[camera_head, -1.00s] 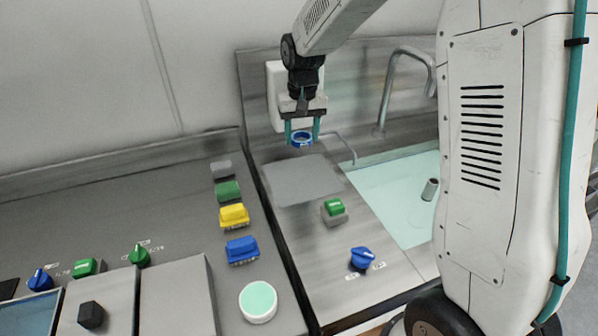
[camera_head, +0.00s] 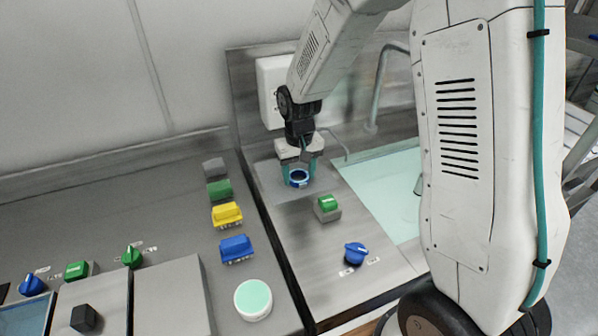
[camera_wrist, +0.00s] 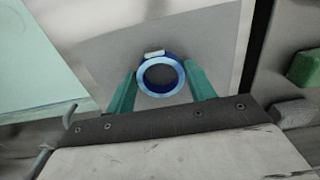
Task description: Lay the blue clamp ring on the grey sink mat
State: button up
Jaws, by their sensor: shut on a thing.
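The blue clamp ring (camera_head: 299,178) is between the teal fingers of my gripper (camera_head: 299,172), which is shut on it. The wrist view also shows the ring (camera_wrist: 161,76), flat side towards the camera, with a small pale tab on its rim and a gripper finger at either side (camera_wrist: 161,88). The grey sink mat (camera_head: 268,180) lies on the steel counter beneath the ring; in the wrist view the mat (camera_wrist: 108,50) spreads around and behind it. The ring is over the mat, low down; I cannot tell whether it touches the mat.
A green button on a grey box (camera_head: 327,208) and a blue knob (camera_head: 355,253) stand nearer on the same counter. The water-filled sink (camera_head: 380,190) is to the right, with a tap (camera_head: 378,90) behind. Several coloured switches, including a yellow one (camera_head: 227,214), line the left panel.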

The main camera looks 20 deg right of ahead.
jog(key=o, duration=1)
jog(key=shift+f, duration=0.1)
notch_tip(320, 180, up, 12)
jog(key=s+d+r, duration=0.2)
jog(key=s+r, duration=0.7)
jog(key=s, duration=0.4)
jog(key=shift+t, duration=0.6)
jog(key=shift+s+d+r, duration=0.1)
jog(key=shift+s+d, duration=0.1)
jog(key=shift+s, duration=2.4)
jog(key=shift+s+d+r, duration=0.1)
jog(key=shift+s+d, duration=0.05)
jog(key=shift+s, duration=2.5)
jog(key=shift+s+d+r, duration=0.1)
jog(key=shift+s+d, duration=0.1)
jog(key=shift+s, duration=2.4)
